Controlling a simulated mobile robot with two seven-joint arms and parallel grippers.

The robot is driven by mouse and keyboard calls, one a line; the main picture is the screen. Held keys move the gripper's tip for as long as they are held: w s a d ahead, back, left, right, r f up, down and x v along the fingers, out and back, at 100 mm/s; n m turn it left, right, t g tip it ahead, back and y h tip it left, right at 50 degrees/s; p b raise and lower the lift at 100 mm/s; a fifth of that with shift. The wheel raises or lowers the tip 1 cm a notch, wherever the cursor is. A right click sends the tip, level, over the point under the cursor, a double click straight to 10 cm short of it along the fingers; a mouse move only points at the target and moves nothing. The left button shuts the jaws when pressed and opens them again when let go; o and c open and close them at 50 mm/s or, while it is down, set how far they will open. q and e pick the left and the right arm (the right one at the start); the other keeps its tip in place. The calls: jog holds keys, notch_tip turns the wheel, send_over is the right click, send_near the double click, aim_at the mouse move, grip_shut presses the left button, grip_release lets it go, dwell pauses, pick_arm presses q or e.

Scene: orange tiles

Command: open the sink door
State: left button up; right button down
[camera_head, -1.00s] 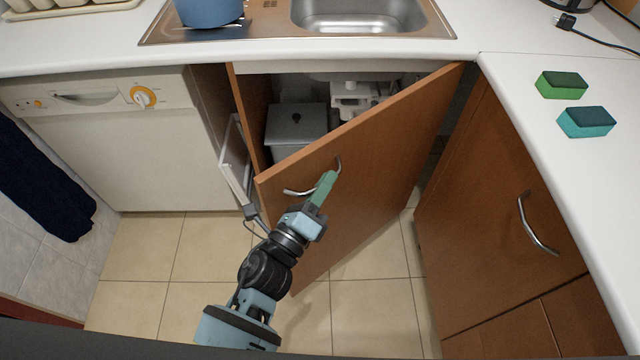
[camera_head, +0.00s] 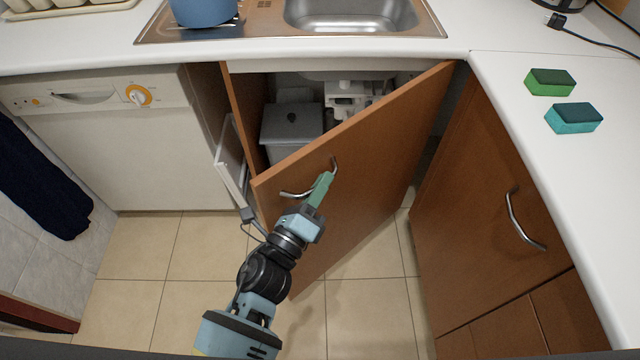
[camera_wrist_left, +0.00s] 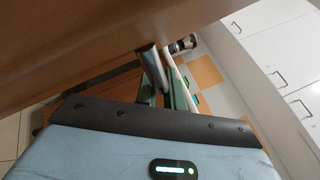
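The brown sink door (camera_head: 370,150) stands partly open below the sink, swung outward with its free edge at the left. Its curved metal handle (camera_head: 294,194) is on the front face near the upper free corner. My left gripper (camera_head: 323,184) is at this handle, its green fingers overlapping it. In the left wrist view the fingers (camera_wrist_left: 165,92) lie close on both sides of the handle (camera_wrist_left: 151,66) and look shut on it. The door's face fills the upper left there. The exact contact is partly hidden. My right gripper is not in view.
Inside the cupboard are a grey lidded bin (camera_head: 291,130) and white pipework. A white dishwasher (camera_head: 120,150) stands left. A brown cabinet (camera_head: 490,210) with a handle stands close on the right. Two sponges (camera_head: 550,82) lie on the counter. Tiled floor (camera_head: 365,310) is free below the door.

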pick_arm(q)
jog(key=o, duration=0.4)
jog(key=b+v, duration=0.1)
jog(key=v, duration=0.7)
jog(key=shift+w, duration=0.1)
jog(key=shift+c, duration=0.3)
